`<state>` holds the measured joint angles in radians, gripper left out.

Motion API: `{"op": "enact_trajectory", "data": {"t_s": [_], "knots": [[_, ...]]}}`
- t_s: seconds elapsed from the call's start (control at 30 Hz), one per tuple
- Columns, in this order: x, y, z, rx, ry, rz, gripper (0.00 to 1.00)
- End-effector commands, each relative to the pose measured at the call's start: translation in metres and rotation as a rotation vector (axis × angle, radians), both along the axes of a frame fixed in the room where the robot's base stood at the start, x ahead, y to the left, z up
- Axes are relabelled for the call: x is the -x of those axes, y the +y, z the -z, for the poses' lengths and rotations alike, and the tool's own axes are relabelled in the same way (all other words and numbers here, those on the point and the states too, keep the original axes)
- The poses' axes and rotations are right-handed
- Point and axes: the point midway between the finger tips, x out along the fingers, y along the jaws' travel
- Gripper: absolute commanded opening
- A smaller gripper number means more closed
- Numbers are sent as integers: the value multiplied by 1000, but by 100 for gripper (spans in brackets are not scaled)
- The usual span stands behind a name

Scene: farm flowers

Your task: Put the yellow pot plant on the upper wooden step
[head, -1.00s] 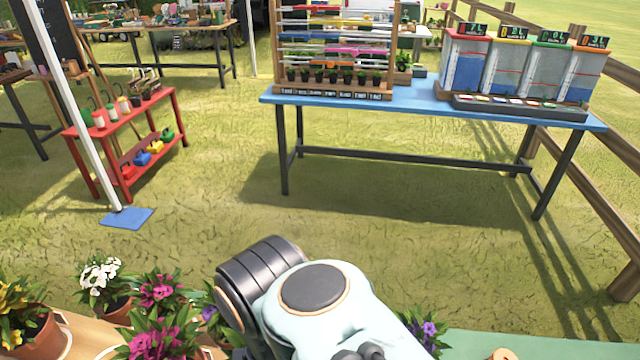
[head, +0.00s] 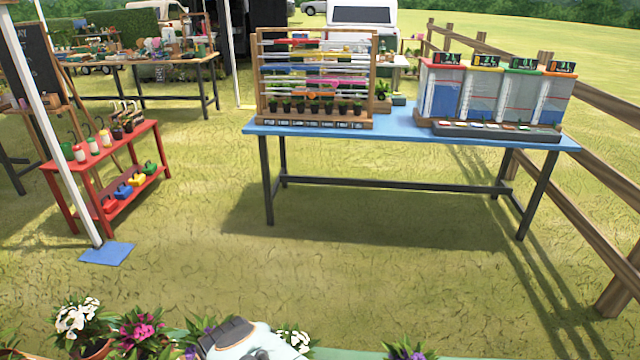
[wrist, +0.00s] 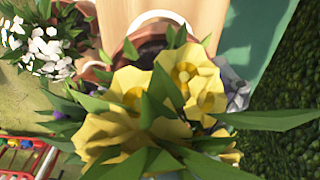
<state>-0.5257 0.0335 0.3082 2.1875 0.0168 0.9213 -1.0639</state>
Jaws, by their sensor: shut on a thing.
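The yellow pot plant (wrist: 185,85) fills the middle of the wrist view. Its large yellow blooms and green leaves hide most of its pot; part of the dark soil and brown rim shows above them. A grey part of my gripper (wrist: 236,88) shows at the right of the blooms. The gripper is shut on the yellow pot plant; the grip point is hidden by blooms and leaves. A pale wooden step surface (wrist: 115,22) with a white ring lies behind the pot; I cannot tell which step it is. In the head view only my arm shows, at the bottom edge.
A white-flowered plant (head: 80,318) and a pink-flowered plant (head: 142,328) stand at the lower left. A purple-flowered plant (head: 405,350) is right of my arm. A green surface (head: 345,353) runs along the bottom. The blue table (head: 400,125) stands farther off across open grass.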

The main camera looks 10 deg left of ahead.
Motion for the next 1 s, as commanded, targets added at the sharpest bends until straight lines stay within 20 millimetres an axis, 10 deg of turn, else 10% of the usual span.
{"op": "enact_trajectory", "data": {"t_s": [0.03, 0.07, 0.1, 0.53, 1.0], "knots": [[0, 0, 1, 0, 0, 0, 52], [0, 0, 2, 0, 1, 0, 96], [0, 0, 2, 0, 0, 0, 100], [-1, 1, -7, -3, -2, 0, 100], [-1, 1, -104, -4, -2, 1, 100]]}}
